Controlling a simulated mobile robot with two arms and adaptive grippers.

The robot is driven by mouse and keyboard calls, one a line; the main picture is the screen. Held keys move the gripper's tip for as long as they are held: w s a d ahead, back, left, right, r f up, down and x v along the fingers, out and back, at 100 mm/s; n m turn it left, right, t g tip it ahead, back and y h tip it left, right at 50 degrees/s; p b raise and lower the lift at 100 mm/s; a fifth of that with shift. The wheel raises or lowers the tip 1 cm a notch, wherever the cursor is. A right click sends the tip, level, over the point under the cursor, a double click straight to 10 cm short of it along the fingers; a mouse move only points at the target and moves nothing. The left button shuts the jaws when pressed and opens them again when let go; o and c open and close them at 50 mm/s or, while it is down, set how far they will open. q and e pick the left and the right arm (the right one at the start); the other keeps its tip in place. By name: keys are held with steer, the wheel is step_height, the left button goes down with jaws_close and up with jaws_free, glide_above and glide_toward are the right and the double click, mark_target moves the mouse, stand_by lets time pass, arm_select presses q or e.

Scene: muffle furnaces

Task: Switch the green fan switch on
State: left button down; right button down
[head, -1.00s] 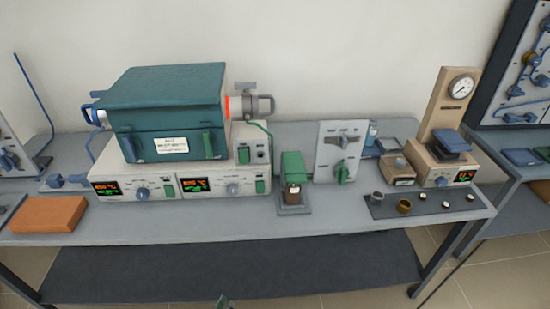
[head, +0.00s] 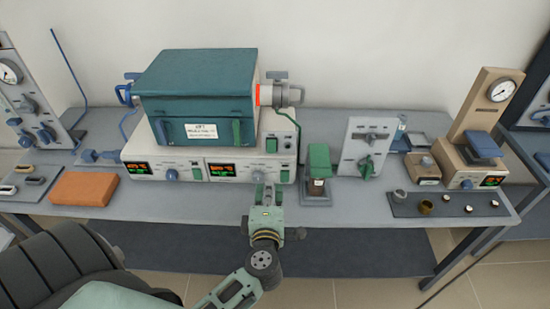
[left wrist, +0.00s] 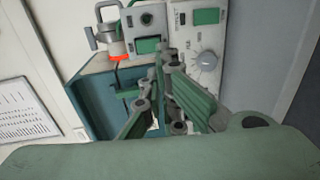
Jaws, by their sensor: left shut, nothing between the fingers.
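Two green switches show at the right of the furnace controllers: one on the small upper panel (head: 287,145), one on the lower control box (head: 284,176). In the left wrist view, the upper panel's green switch (left wrist: 147,45) and the lower box's green switch (left wrist: 206,16) both show. I cannot read which is the fan switch, or tell its position. My left gripper (head: 266,190) is shut and empty in front of the lower box. In the left wrist view, its fingertips (left wrist: 166,57) appear below the upper panel's switch; contact is not visible. My right gripper is not in view.
The teal furnace (head: 195,90) sits on the control boxes, with a glowing red ring at its right end. A green-topped device (head: 318,160) and an upright panel (head: 366,145) stand to the right. An orange brick (head: 84,188) lies left. The bench front (head: 200,210) is mostly clear.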

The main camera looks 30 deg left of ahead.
mark_target(272, 147)
arm_select(q)
steer(key=p+x, duration=0.1)
steer(key=x, duration=1.3)
